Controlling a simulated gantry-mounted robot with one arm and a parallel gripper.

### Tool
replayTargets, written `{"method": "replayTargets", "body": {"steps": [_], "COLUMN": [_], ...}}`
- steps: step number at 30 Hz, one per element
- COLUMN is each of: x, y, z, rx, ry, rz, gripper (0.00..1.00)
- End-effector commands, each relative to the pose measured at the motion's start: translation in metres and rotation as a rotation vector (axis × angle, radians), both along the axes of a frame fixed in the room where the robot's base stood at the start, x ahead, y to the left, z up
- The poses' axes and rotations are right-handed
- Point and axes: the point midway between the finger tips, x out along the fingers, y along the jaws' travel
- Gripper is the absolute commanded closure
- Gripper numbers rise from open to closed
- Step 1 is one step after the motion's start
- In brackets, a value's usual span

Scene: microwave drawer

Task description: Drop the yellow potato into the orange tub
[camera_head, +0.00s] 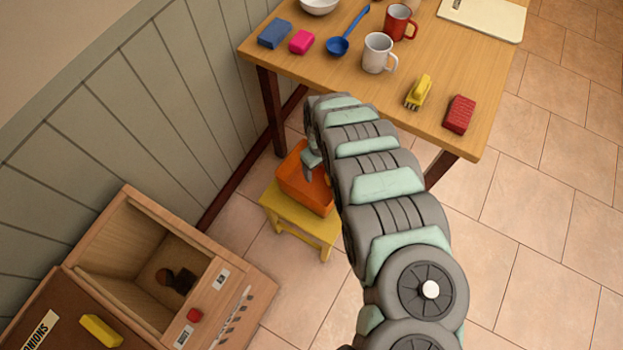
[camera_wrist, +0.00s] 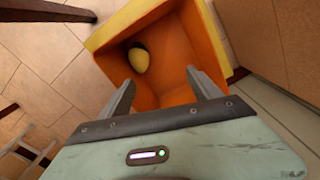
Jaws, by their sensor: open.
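The orange tub (camera_head: 293,181) stands on a small yellow stool (camera_head: 297,217) on the floor below the table. In the wrist view, the tub (camera_wrist: 205,45) is seen from above, and the yellow potato (camera_wrist: 139,60) lies inside it, partly in shadow. My gripper (camera_wrist: 156,86) is open and empty above the tub, with its two fingers apart and not touching the potato. In the head view, my gripper (camera_head: 310,165) shows only partly at the tub, because my arm covers the rest.
The wooden table (camera_head: 440,85) above holds a white mug (camera_head: 378,53), a red mug (camera_head: 399,22), a blue ladle (camera_head: 338,46) and several small items. A wooden microwave box (camera_head: 145,265) stands at lower left by the panelled wall (camera_head: 150,110). Tiled floor at right is clear.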

Motion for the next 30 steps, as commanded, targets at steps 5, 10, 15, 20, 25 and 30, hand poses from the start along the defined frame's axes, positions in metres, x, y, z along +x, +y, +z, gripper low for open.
{"method": "replayTargets", "body": {"steps": [5, 10, 15, 20, 25, 30], "x": [0.001, 0.001, 0.002, 0.001, 0.001, 0.0], "y": [-0.001, -0.002, -0.002, -0.001, 0.0, 0.0], "z": [0.015, 0.05, 0.084, 0.103, 0.109, 0.108], "rx": [-0.002, -0.002, -0.003, -0.001, 0.0, 0.001], "ry": [-0.001, -0.002, -0.004, -0.003, -0.003, -0.001], "rz": [0.0, 0.0, 0.0, 0.0, -0.001, -0.001], "gripper": [0.27, 0.27, 0.27, 0.27, 0.27, 0.27]}}
